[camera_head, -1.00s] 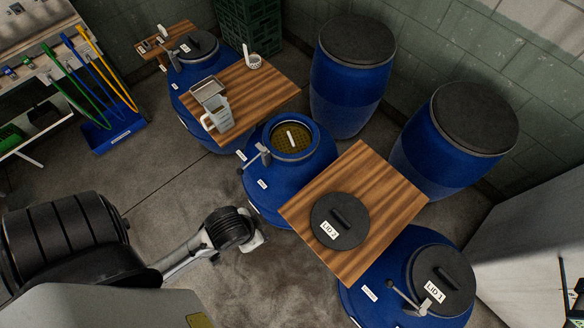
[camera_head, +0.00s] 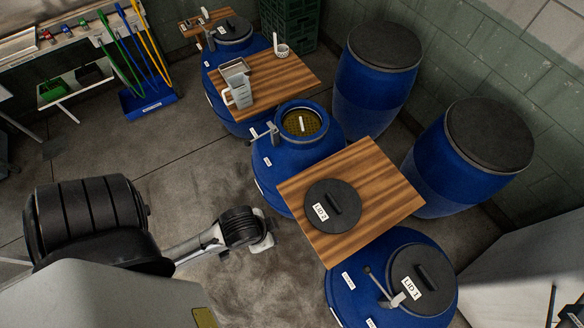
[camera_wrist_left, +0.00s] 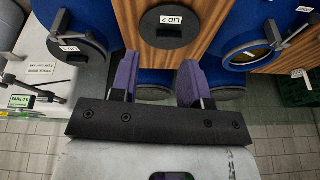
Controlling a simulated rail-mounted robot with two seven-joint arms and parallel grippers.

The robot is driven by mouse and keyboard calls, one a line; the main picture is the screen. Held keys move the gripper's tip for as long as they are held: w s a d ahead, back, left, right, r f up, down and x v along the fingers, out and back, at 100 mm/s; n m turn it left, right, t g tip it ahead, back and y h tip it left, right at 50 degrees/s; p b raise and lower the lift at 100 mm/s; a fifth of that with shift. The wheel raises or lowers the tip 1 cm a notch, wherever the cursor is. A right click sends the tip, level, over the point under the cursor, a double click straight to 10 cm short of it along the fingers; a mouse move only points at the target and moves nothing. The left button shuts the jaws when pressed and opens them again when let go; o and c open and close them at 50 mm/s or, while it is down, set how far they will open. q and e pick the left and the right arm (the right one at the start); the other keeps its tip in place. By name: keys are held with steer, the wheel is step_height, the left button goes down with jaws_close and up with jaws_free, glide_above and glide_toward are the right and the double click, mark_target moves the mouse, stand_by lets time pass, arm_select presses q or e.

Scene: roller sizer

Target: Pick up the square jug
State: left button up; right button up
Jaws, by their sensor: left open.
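The square jug (camera_head: 239,94), a clear grey vessel with a handle on its left, stands upright on the far wooden board (camera_head: 280,84). It stands in front of a grey tray-like box (camera_head: 234,71). My left gripper (camera_wrist_left: 156,82) has two purple fingers spread apart with nothing between them. In the head view my left arm ends over the bare floor, nearer than the jug and well apart from it; its fingers are hard to make out there. The jug does not show in the left wrist view. My right gripper is not in view.
A blue vessel with an open top (camera_head: 290,160) stands between the far board and a near board (camera_head: 385,190) bearing LID 2 (camera_head: 333,206). LID 1 (camera_head: 422,282) sits on the nearest blue vessel. Tall barrels (camera_head: 375,85) stand behind.

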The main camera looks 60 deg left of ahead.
arm_select(q)
steer(key=shift+d, duration=0.1)
steer(key=shift+c, duration=0.7)
steer(key=shift+d, duration=0.2)
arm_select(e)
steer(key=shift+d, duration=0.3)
